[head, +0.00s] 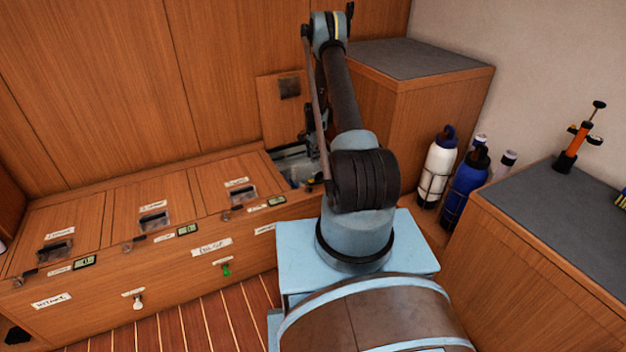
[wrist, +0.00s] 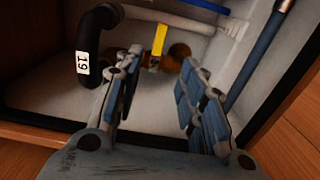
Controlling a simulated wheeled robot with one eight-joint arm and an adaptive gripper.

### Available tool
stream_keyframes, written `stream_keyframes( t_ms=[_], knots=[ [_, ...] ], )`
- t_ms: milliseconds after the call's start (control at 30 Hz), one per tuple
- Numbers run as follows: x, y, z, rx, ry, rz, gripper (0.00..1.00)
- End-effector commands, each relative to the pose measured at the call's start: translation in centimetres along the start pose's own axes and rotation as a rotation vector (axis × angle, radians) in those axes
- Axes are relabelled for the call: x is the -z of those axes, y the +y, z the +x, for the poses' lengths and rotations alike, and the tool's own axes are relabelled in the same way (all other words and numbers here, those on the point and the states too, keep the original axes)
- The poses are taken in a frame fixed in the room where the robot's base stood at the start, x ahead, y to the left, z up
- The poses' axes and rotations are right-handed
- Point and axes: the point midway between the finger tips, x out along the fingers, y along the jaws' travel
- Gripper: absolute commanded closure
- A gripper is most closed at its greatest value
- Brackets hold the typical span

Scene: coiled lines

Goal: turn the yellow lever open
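The yellow lever (wrist: 159,40) shows in the wrist view as a short flat bar. It points up in the picture from a brass valve (wrist: 178,55) inside the open locker. My gripper (wrist: 162,58) is open, with its two fingers spread apart. The lever and valve show in the gap between and beyond the fingertips; nothing is held. I cannot tell how far the fingertips are from the lever. The left finger hides part of the valve's left side. In the head view, the lever and valve cannot be made out, and my arm covers part of the open locker (head: 297,166).
A black hose (wrist: 88,40) with a number tag bends left of the valve. A white pipe (wrist: 185,20) runs behind it, and a blue hose (wrist: 258,55) runs at right. The locker's raised lid (head: 270,105) leans back. Bottles (head: 437,165) stand right of my arm.

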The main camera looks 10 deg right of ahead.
Motion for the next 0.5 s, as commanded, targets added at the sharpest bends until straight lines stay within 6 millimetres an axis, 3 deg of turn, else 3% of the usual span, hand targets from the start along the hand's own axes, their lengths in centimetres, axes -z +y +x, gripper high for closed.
stream_keyframes(
  t_ms=[500],
  knots=[
    [0.0, 0.0, 7.9, 0.000, 0.000, -0.001, 0.63]
  ],
)
